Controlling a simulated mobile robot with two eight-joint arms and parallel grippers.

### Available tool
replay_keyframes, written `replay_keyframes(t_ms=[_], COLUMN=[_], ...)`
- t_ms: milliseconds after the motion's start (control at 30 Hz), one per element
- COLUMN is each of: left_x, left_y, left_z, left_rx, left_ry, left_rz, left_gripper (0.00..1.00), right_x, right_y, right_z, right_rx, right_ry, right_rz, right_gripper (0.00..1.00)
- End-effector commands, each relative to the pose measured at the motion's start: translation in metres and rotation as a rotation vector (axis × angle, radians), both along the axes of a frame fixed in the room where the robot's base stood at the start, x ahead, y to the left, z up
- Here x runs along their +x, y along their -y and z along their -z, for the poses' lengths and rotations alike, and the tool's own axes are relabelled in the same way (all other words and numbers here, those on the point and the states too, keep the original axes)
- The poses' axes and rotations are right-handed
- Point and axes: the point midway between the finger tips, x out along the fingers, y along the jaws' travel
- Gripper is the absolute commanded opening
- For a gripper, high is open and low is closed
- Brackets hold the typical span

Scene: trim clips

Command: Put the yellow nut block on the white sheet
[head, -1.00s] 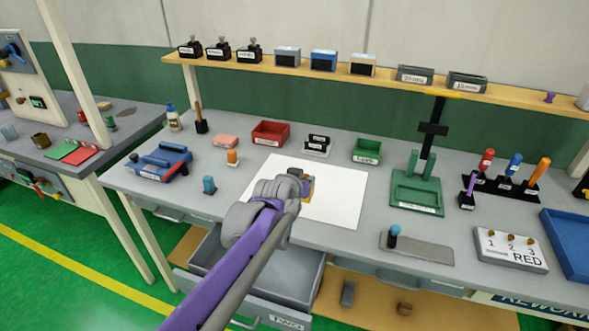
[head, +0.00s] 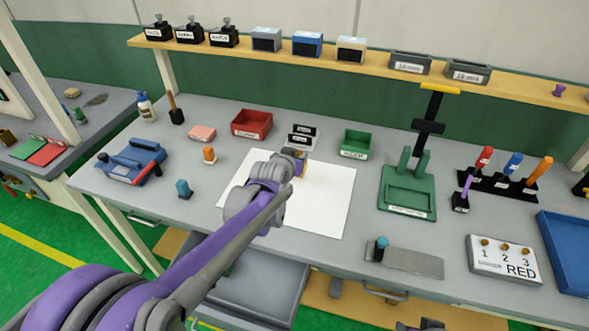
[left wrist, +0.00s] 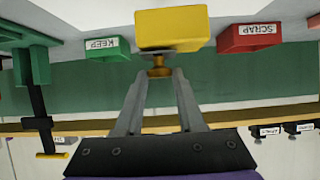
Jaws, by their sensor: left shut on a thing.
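The yellow nut block (left wrist: 172,28) shows large in the left wrist view, with a brass knob (left wrist: 160,68) on it. My left gripper (left wrist: 160,74) is shut on that knob. In the head view my left gripper (head: 296,160) shows over the back part of the white sheet (head: 325,200), and the arm and hand hide most of the block. The sheet lies flat on the grey bench. I cannot tell whether the block touches the sheet. My right gripper is not clearly seen.
Behind the sheet stand a red SCRAP bin (head: 252,123), a black-and-white label stand (head: 302,137) and a green KEEP bin (head: 355,143). A green press (head: 408,190) stands to the right. Orange (head: 209,154) and teal (head: 183,188) pieces stand left. The sheet's front part is clear.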

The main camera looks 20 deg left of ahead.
Motion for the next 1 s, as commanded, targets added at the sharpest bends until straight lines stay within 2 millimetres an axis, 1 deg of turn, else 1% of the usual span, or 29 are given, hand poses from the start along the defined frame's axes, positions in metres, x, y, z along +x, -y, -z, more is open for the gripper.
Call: replay_keyframes(t_ms=[133,333,433,633,767,800,933,1000], left_x=[0.0,0.001,0.0,0.0,0.0,0.0,0.0,0.0], left_y=[0.0,0.0,0.0,0.0,0.0,0.0,0.0,0.0], left_z=[0.014,0.041,0.045,0.044,0.049,0.048,0.047,0.047], left_rx=[0.0,0.0,0.0,0.0,0.0,0.0,0.0,0.0], left_ry=[0.001,0.001,0.001,0.001,0.001,0.0,0.0,0.0], left_rz=[0.0,-0.001,-0.001,-0.001,-0.001,-0.001,-0.001,-0.001], left_gripper=[0.0,0.0,0.0,0.0,0.0,0.45,0.68,0.68], right_x=[0.0,-0.001,-0.001,-0.001,-0.002,-0.002,-0.002,-0.002], right_y=[0.0,0.0,0.0,0.0,0.0,0.0,0.0,0.0], right_z=[0.001,0.004,0.004,0.004,0.008,0.007,0.007,0.007], right_rx=[0.0,0.0,0.0,0.0,0.0,0.0,0.0,0.0], right_ry=[-0.001,-0.002,-0.003,-0.002,-0.004,-0.004,-0.004,-0.004], right_rz=[0.0,0.0,0.0,0.0,0.0,0.0,0.0,0.0], right_gripper=[0.5,0.5,0.5,0.5,0.5,0.5,0.5,0.5])
